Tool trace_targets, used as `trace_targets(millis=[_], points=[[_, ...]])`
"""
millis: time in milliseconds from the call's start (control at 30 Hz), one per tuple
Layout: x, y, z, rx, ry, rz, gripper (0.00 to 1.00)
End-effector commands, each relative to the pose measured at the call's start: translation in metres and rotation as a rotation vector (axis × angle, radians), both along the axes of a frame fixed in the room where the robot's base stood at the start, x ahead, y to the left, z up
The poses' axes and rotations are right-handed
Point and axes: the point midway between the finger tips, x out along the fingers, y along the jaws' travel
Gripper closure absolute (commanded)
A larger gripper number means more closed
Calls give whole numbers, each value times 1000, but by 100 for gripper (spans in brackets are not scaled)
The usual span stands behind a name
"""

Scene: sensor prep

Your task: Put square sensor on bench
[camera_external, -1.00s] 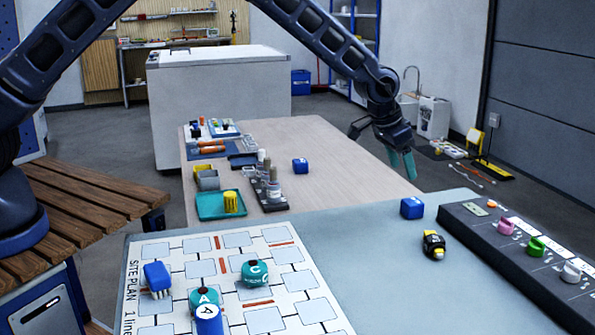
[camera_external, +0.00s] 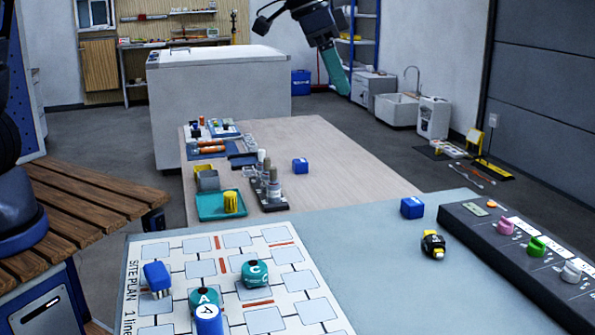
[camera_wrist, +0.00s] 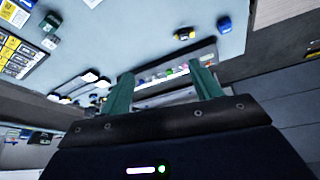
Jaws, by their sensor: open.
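Several blue blocks are in view, and I cannot tell for sure which is the square sensor. One blue block (camera_external: 300,166) sits on the pale wooden bench (camera_external: 345,170). Another blue block (camera_external: 411,207) sits near the far edge of the grey-blue table (camera_external: 370,260); a blue block (camera_wrist: 224,24) also shows in the wrist view. A third blue piece (camera_external: 157,275) stands on the site plan at left. My gripper (camera_external: 340,88) is raised high above and beyond the bench, apart from all of them. In the wrist view its teal fingers (camera_wrist: 163,78) are spread and empty.
A yellow-and-black piece (camera_external: 433,245) lies near the dark control panel (camera_external: 525,250) with coloured knobs. Teal round pieces (camera_external: 255,273) stand on the site plan (camera_external: 195,260). A teal tray (camera_external: 212,208) and bottle rack (camera_external: 268,195) occupy the bench's left; its right is clear.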

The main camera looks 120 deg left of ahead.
Motion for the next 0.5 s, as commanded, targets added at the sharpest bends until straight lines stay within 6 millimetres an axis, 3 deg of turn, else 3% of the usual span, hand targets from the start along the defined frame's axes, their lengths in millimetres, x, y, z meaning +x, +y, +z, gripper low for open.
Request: trace_targets(millis=[200,500], points=[[-41,-70,40,-1,-4,-75,37],[-109,-152,74,-2,-7,-174,37]])
